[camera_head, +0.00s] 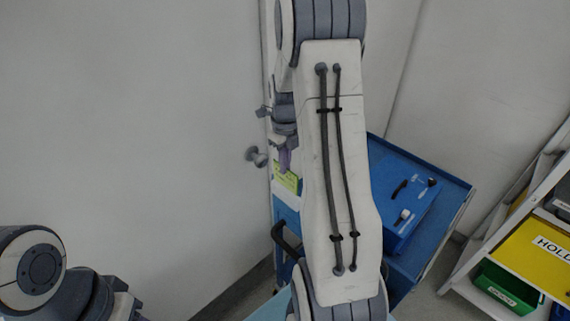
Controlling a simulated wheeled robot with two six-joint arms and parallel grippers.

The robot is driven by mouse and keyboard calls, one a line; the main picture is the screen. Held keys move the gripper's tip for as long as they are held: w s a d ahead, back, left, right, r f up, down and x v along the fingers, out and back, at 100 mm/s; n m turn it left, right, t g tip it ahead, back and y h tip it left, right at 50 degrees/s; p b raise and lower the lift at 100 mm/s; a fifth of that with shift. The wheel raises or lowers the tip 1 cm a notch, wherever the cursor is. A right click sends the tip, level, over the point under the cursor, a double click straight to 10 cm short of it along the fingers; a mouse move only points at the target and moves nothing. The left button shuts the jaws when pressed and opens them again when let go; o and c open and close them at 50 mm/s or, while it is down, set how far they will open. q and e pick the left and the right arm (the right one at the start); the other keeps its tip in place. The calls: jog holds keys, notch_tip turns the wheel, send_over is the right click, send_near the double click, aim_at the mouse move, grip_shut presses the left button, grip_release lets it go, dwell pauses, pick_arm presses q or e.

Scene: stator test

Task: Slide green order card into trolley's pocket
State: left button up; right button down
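The green order card (289,179) is a small yellow-green piece left of my large white arm link, which hides its right part. My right gripper (284,160) points down at the card's upper edge and appears shut on it. The blue trolley (445,208) stands behind my arm. A blue part of it (287,212) shows just below the card. I cannot make out the pocket, or whether the card touches it. My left gripper is out of view; only part of my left arm shows at lower left.
A shelf rack with a yellow labelled panel (535,255) and a green bin (507,287) stands at right. A plain wall fills the left.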

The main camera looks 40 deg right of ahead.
aim_at(285, 186)
jog(key=shift+f, duration=0.2)
jog(key=shift+f+b, duration=0.9)
jog(key=shift+f, duration=0.4)
jog(key=shift+f, duration=0.25)
jog(key=shift+f+b, duration=0.8)
jog(key=shift+f, duration=0.2)
jog(key=shift+f, duration=0.1)
jog(key=c, duration=1)
grip_release()
